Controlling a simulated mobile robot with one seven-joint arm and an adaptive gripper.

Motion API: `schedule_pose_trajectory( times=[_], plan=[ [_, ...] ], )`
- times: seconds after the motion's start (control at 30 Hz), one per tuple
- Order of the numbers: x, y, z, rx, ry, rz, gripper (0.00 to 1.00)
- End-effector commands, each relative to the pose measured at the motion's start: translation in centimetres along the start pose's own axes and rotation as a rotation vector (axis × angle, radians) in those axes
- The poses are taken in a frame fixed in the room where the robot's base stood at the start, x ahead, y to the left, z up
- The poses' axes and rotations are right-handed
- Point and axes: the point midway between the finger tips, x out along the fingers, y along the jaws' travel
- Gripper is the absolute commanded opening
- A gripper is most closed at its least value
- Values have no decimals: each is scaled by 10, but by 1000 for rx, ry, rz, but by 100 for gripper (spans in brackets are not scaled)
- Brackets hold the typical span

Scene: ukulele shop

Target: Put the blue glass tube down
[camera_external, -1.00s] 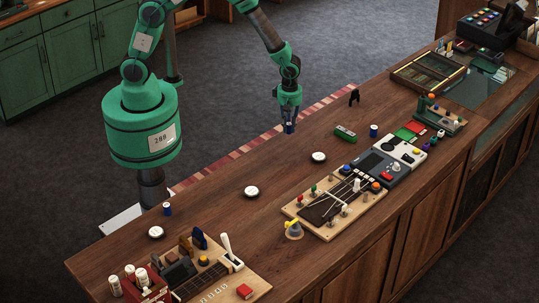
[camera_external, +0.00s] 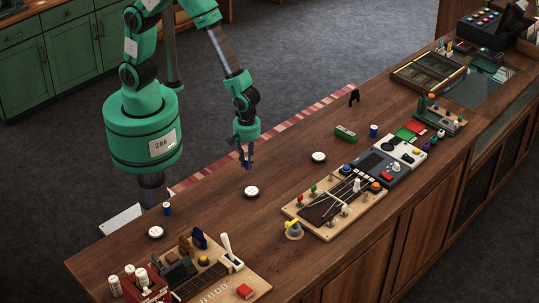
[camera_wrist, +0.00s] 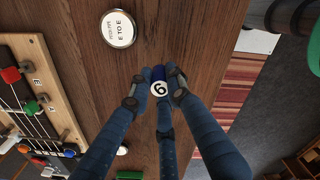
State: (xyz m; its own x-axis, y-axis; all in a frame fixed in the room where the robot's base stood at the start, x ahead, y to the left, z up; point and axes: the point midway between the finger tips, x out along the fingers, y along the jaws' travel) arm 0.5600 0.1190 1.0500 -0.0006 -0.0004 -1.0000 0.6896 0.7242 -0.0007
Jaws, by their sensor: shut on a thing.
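My gripper (camera_external: 246,160) is shut on the blue glass tube and holds it above the counter, behind and beside the middle white disc (camera_external: 251,191). In the wrist view, the blue glass tube (camera_wrist: 158,75) sits between my dark blue fingers, with a white round mark bearing a digit, 6 or 9, facing the camera. A printed white disc (camera_wrist: 118,28) lies beside it there, apart from the tube. The gap between tube and counter is hard to judge.
Other blue tubes stand at the left (camera_external: 167,208) and the back right (camera_external: 374,130). More white discs lie at the left (camera_external: 156,232) and right (camera_external: 319,157). A stringed board (camera_external: 335,207) is to the right. Bare wood surrounds the middle disc.

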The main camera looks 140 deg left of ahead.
Motion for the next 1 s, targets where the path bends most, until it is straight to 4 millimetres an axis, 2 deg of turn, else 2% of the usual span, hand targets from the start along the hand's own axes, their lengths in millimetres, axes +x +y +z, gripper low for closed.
schedule_pose_trajectory(
  times=[0.2,0.5,0.8,1.0],
  plan=[
    [1,-50,35,122,0,0,0],
    [2,-119,70,286,0,0,0],
    [4,-190,93,451,0,0,0],
    [6,-235,100,555,0,0,0]
  ],
)
